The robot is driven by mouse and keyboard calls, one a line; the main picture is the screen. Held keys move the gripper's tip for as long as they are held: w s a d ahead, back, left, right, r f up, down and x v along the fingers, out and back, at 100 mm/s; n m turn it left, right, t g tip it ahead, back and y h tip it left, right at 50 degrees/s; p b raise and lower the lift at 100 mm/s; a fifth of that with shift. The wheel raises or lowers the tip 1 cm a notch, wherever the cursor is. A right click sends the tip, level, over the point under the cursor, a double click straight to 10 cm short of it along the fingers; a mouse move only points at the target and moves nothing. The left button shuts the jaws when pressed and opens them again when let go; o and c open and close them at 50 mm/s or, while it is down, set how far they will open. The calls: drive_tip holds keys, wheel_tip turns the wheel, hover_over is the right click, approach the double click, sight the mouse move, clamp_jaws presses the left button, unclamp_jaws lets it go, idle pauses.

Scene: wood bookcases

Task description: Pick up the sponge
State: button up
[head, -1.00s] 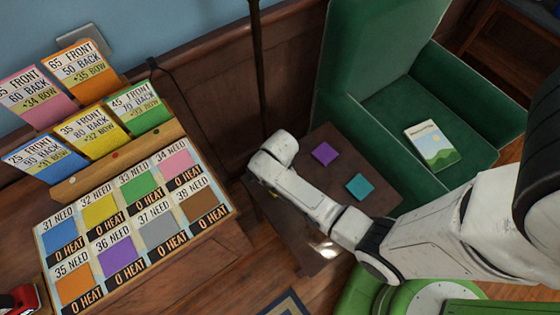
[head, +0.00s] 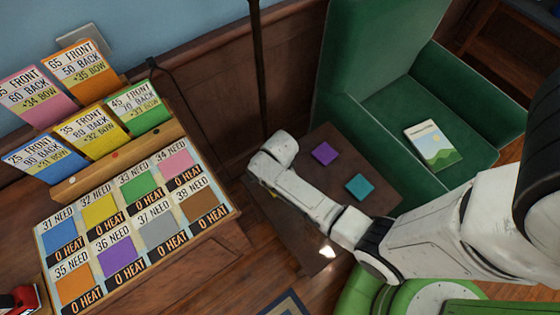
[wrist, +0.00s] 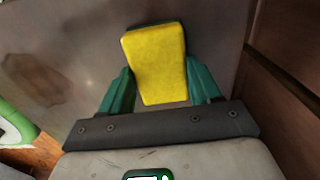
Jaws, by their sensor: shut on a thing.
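A yellow sponge (wrist: 156,62) shows in the wrist view, between the two green fingers of my gripper (wrist: 160,88). The fingers press on its two sides, and my gripper is shut on it. A brownish-grey surface lies behind the sponge; I cannot tell whether the sponge touches it. In the head view my arm reaches over the small dark table, and the sponge and fingers are hidden behind the arm's end.
The small dark table (head: 305,250) also bears a purple square (head: 324,153) and a teal square (head: 359,187). A green armchair (head: 345,60) with a book (head: 431,145) stands behind it. A board of coloured cards (head: 130,225) is at left. A thin dark pole (head: 258,70) rises behind the table.

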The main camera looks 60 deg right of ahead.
drive_tip(key=shift+r, duration=0.45)
wheel_tip(320, 180, up, 2)
drive_tip(key=shift+w+r+p, duration=0.1)
drive_tip(key=shift+r+p, duration=0.15)
drive_tip(key=shift+p, duration=0.1)
drive_tip(key=s+a+r, duration=0.3)
drive_tip(key=s+r, duration=0.6)
drive_tip(key=s, duration=0.5)
drive_tip(key=shift+r, duration=0.3)
